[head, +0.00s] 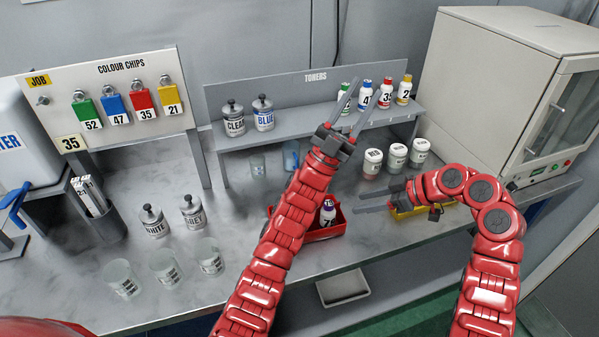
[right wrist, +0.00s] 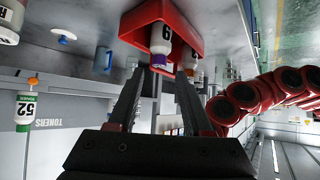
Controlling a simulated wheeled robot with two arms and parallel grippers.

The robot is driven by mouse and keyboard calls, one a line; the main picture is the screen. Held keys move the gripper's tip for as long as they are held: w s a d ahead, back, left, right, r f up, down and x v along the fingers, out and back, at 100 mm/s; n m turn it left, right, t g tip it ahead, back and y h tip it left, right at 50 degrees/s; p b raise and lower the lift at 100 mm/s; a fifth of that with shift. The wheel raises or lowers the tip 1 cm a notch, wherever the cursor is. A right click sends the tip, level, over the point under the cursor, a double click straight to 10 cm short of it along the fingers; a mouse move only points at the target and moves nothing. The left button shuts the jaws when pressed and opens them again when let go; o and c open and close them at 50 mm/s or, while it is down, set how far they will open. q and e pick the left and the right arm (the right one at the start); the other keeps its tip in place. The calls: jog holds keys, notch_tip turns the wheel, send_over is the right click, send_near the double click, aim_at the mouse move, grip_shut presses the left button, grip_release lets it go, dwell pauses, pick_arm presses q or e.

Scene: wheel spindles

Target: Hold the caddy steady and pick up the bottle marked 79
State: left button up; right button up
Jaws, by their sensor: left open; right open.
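The red caddy (head: 322,236) stands on the bench in the middle of the head view, partly hidden behind my left arm. A white bottle with a purple cap (head: 328,213) stands in it; a 7 is legible there. The right wrist view shows the caddy (right wrist: 193,24) upside down at the top, with the purple-capped bottle (right wrist: 161,42) showing a 9. My right gripper (head: 372,203) is open, right of the caddy, pointing at it; in its wrist view the fingers (right wrist: 160,72) point toward the bottle without gripping it. My left gripper (head: 359,98) is open and raised before the toner shelf.
A yellow caddy (head: 408,213) sits partly behind my right gripper. White jars (head: 396,156) stand behind it. The toner shelf (head: 290,133) holds numbered bottles and tins. Glass beakers (head: 165,268) stand front left. A beige cabinet (head: 490,85) bounds the right.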

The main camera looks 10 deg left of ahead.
pick_arm(q)
jog(key=w+a+n+t+y, duration=0.4)
jog(key=w+n+t+y, duration=0.1)
jog(key=w+n+y, duration=1.1)
jog(key=w+a+f+n+g+y, duration=0.7)
jog(key=w+a+n+y, duration=0.25)
jog(key=n, duration=0.25)
jog(key=s+a+f+n+g, duration=0.4)
jog(key=s+f+n+g, duration=0.4)
jog(key=f+n+g, duration=0.15)
jog(key=s+d+f+n+g+h, duration=0.1)
jog(key=s+d+g, duration=0.1)
jog(key=s, duration=0.3)
jog(key=s+d+f+n+g, duration=0.1)
jog(key=s+f+n+g, duration=0.1)
jog(key=s, duration=0.4)
jog(key=s+d+f+n+g+h, duration=0.1)
jog(key=s+d+f+g, duration=0.1)
jog(key=s, duration=0.3)
jog(key=shift+s+d+g+h, duration=0.15)
jog(key=shift+d+g+h, duration=0.2)
jog(key=shift+g, duration=0.4)
jog(key=shift+s+f+n, duration=0.2)
jog(key=shift+f+n, duration=0.05)
jog(key=shift+f, duration=0.1)
notch_tip(320, 180, down, 17)
jog(key=shift+r, duration=0.15)
grip_shut()
